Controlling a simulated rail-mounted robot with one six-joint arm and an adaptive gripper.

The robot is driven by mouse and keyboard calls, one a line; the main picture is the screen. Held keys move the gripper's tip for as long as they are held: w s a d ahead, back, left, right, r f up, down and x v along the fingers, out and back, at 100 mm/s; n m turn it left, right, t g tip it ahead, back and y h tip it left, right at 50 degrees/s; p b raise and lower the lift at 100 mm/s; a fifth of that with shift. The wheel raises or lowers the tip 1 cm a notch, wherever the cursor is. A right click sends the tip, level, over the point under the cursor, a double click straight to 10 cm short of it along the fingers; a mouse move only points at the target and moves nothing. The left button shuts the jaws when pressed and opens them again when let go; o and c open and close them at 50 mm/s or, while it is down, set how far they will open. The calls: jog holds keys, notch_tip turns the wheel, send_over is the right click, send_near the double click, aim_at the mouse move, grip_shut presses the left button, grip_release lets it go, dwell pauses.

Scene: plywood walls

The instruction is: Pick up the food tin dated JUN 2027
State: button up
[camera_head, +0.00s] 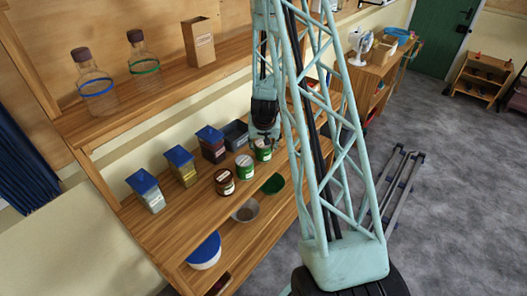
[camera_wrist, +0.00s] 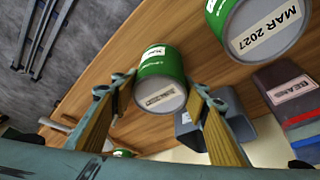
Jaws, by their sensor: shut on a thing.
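My gripper (camera_head: 264,137) is shut on a green tin (camera_head: 263,153) at the right end of the row on the wooden shelf. In the wrist view its fingers (camera_wrist: 159,90) stand on both sides of this green tin (camera_wrist: 163,63). Its pale end label is too blurred to read. I cannot tell whether it is off the shelf. A second green tin (camera_head: 246,172) stands beside it; in the wrist view the second tin (camera_wrist: 262,33) reads MAR 2027. A dark red tin (camera_head: 224,187) stands farther left.
Behind the tins stand blue-lidded containers (camera_head: 180,166) and a dark grey open bin (camera_head: 235,134), close to my gripper. A lower shelf holds a green bowl (camera_head: 273,184) and a grey bowl (camera_head: 246,211). Glass bottles (camera_head: 143,68) stand on the upper shelf.

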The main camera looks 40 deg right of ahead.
jog(key=shift+r, duration=0.15)
jog(key=shift+c, duration=0.6)
jog(key=shift+r, duration=1.55)
jog(key=shift+s+r, duration=0.1)
jog(key=s+a+r+b, duration=0.1)
jog(key=s+a+b, duration=0.3)
jog(key=s, duration=1.1)
jog(key=shift+r, duration=0.2)
jog(key=shift+s+a, duration=0.1)
